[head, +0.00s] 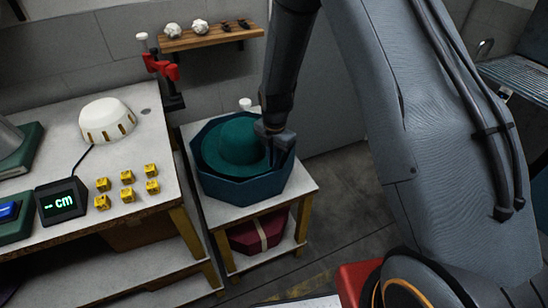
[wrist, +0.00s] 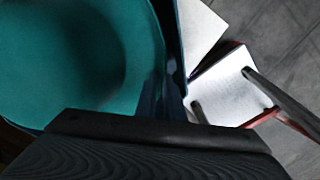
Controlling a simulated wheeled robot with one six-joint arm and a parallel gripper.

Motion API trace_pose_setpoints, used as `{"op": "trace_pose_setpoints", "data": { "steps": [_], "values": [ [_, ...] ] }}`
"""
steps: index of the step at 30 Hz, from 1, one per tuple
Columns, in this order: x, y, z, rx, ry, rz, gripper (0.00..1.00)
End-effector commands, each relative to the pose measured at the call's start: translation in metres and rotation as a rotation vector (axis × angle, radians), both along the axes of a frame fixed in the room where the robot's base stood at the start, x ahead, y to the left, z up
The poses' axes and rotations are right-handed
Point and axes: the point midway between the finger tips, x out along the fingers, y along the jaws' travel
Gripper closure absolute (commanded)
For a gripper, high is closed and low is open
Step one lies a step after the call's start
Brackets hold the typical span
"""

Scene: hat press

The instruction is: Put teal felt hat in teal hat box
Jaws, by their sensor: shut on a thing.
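The teal felt hat (head: 238,141) sits crown up within the walls of the open, many-sided dark teal hat box (head: 244,190). Whether its brim rests on the box floor cannot be told. My gripper (head: 275,142) points down at the right part of the box and is shut on the hat's brim. In the wrist view the hat (wrist: 60,65) fills the left side, and a strip of the box wall (wrist: 172,60) shows to its right. The dark gripper parts at the bottom hide the pinched brim.
The box stands on a small white-topped stand (head: 305,178) with a dark red box (head: 257,233) on its lower shelf. Left is a workbench with a white dome (head: 107,119), yellow blocks (head: 127,177) and a cm display (head: 61,201). A wall shelf (head: 212,38) hangs behind.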

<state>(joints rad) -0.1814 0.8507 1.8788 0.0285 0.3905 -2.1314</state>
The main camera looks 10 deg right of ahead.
Motion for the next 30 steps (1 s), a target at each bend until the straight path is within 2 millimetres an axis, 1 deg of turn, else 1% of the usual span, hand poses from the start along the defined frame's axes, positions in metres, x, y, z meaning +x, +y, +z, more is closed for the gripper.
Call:
{"op": "trace_pose_setpoints", "data": {
  "steps": [1, 15, 21, 30],
  "values": [
    [0.0, 0.0, -0.007, 0.0, 0.0, 0.0, 1.0],
    [0.001, 0.0, -0.047, 0.0, 0.0, 0.0, 1.0],
    [0.001, 0.0, -0.056, 0.001, -0.002, 0.0, 1.0],
    [0.001, 0.0, -0.058, 0.0, -0.001, 0.0, 1.0]
  ]
}}
